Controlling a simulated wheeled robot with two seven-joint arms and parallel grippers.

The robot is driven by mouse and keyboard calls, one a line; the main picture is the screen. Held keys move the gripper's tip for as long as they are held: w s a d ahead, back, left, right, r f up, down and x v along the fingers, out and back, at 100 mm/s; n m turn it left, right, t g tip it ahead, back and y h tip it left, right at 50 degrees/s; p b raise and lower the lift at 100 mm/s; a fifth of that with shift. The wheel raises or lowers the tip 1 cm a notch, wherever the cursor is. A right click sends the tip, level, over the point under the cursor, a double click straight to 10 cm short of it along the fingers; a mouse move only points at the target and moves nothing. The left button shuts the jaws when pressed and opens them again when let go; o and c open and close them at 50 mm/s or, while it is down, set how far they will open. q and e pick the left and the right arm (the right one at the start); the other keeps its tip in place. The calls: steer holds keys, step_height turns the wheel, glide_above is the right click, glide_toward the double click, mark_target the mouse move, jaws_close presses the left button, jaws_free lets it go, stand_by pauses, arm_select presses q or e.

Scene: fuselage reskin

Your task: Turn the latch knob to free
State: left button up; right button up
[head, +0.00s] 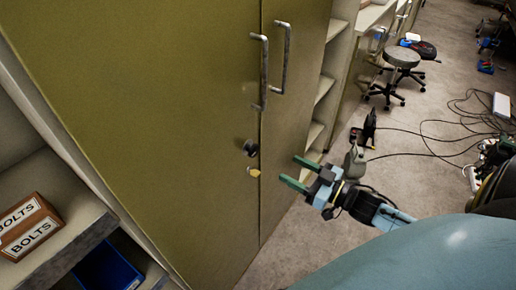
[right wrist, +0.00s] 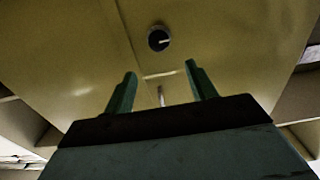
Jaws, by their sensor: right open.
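A round black latch knob (head: 250,147) sits on the olive cabinet door (head: 190,120), close to the seam between the two doors. In the right wrist view the knob (right wrist: 158,39) shows as a dark disc with a light mark, beyond the fingertips. A small brass-coloured piece (head: 253,172) is on the door just below the knob. My right gripper (head: 290,170) is open, its green fingers pointing at the doors, to the right of and slightly below the knob. In the right wrist view its fingers (right wrist: 163,80) are spread, apart from the knob. My left gripper is out of view.
Two bar handles (head: 264,72) (head: 282,58) stand out from the doors above the knob. A BOLTS box (head: 28,226) and a blue bin (head: 106,268) are on shelves at left. A stool (head: 402,58) and cables (head: 440,135) are on the floor at right.

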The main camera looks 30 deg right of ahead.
mark_target(256, 151)
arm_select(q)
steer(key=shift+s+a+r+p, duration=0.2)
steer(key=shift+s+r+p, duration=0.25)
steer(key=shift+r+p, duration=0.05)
arm_select(e)
steer(key=x, duration=1.2)
steer(key=shift+w+f, duration=0.1)
steer(key=shift+w, duration=0.05)
steer(key=c, duration=0.9)
